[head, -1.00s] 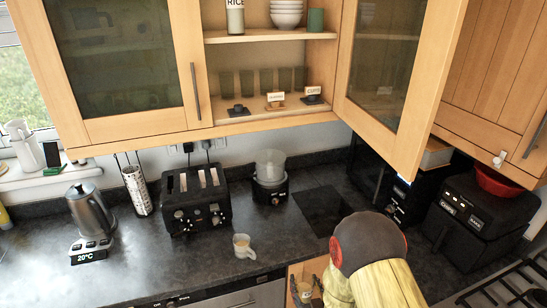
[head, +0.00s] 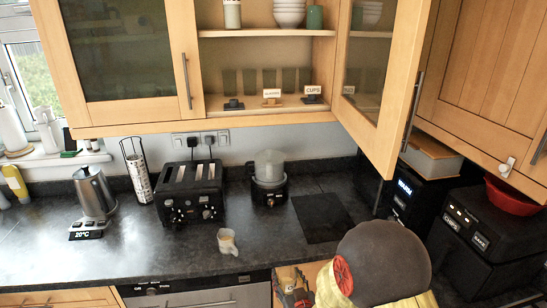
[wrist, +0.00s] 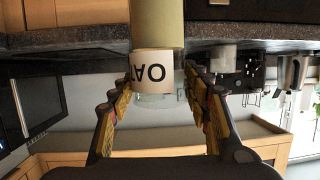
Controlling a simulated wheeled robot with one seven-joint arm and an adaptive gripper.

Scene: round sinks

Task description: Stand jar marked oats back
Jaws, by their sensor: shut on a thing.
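The oats jar (wrist: 157,28) is in my gripper (wrist: 155,88) in the wrist view, between the two fingers. Its pale label (wrist: 152,70) shows the letters "OA" upside down in the picture; the rest of the word is hidden. In the head view my gripper (head: 290,285) is low at the bottom edge, in front of the counter, largely hidden by my arm. The open cupboard's upper shelf (head: 260,33) holds a pale jar (head: 232,14), stacked white bowls (head: 289,12) and a green cup (head: 314,17).
The right glass door (head: 365,85) stands open, jutting over the counter. The lower shelf (head: 230,113) holds glasses and small signs. A mug (head: 227,241), toaster (head: 189,192), blender (head: 270,178) and kettle (head: 94,192) stand on the counter (head: 160,255). The dark hob plate (head: 322,217) is clear.

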